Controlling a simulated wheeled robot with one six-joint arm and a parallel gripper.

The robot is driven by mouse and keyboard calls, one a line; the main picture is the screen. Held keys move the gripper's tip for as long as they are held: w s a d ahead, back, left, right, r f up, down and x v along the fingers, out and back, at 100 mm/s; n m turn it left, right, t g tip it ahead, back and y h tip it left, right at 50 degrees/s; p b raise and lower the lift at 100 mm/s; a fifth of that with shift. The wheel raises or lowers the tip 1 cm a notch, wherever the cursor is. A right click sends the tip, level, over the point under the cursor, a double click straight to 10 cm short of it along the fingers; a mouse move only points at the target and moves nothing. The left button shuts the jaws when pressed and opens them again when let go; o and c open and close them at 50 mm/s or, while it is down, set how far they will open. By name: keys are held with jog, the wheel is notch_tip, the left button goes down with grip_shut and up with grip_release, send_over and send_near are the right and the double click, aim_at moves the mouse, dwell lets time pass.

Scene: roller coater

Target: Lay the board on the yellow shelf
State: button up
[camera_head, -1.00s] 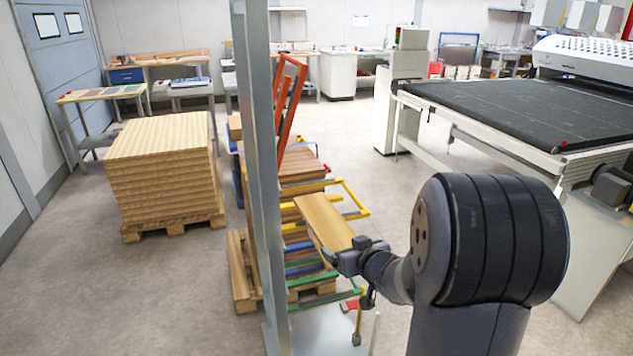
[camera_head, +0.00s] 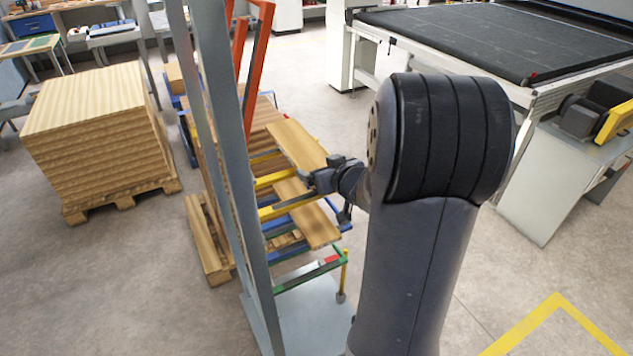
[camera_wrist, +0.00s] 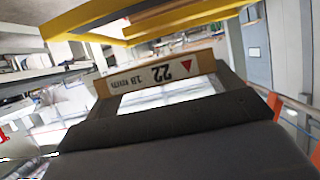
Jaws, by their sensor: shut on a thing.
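The board (camera_head: 293,141) is a long light-wood plank. My gripper (camera_head: 322,176) is shut on its near end and holds it at about the level of the yellow shelf. The yellow shelf (camera_head: 284,207) is a set of yellow bars on the rack; the board's far part overlaps them in the head view, and I cannot tell whether it touches. In the wrist view, the board's end (camera_wrist: 160,77) carries a label reading 22, 18 mm, upside down, beyond the dark jaws (camera_wrist: 165,105). Yellow bars (camera_wrist: 150,22) cross the picture above it there.
Another plank (camera_head: 312,218) lies lower in the rack, above a green shelf bar (camera_head: 318,268). A grey post (camera_head: 228,150) stands left of the board. Orange uprights (camera_head: 258,50) rise behind. A board stack (camera_head: 95,125) stands left; a black-belted conveyor (camera_head: 490,42) stands right.

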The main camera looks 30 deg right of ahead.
jog(key=shift+f+b, duration=0.45)
jog(key=shift+f, duration=1.9)
jog(key=shift+f, duration=0.15)
jog(key=o, duration=1)
jog(key=shift+o, duration=0.2)
jog(key=p+v, duration=0.1)
jog(key=v, duration=1.1)
